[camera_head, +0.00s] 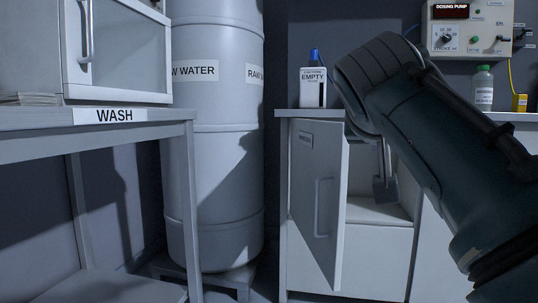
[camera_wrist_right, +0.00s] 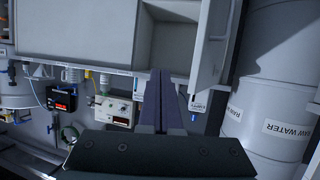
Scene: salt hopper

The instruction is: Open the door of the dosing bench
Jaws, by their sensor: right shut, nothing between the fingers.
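The dosing bench door (camera_head: 318,190) stands ajar, hinged at its left side, with its free edge swung out toward me. Its grey bar handle (camera_head: 323,208) is on the outer face. My right arm comes in from the right, and my right gripper (camera_head: 385,190) points down in front of the open compartment, right of the door's free edge. In the right wrist view the gripper (camera_wrist_right: 161,100) has its fingers together and empty. The door (camera_wrist_right: 211,45) is to their right there. I cannot tell whether they touch it. My left gripper is out of view.
On the bench top (camera_head: 290,113) stands a bottle labelled EMPTY (camera_head: 313,88). A dosing pump box (camera_head: 466,28) is on the wall at right. A raw water drum (camera_head: 215,140) and wash table (camera_head: 115,117) stand left. Floor before the door looks clear.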

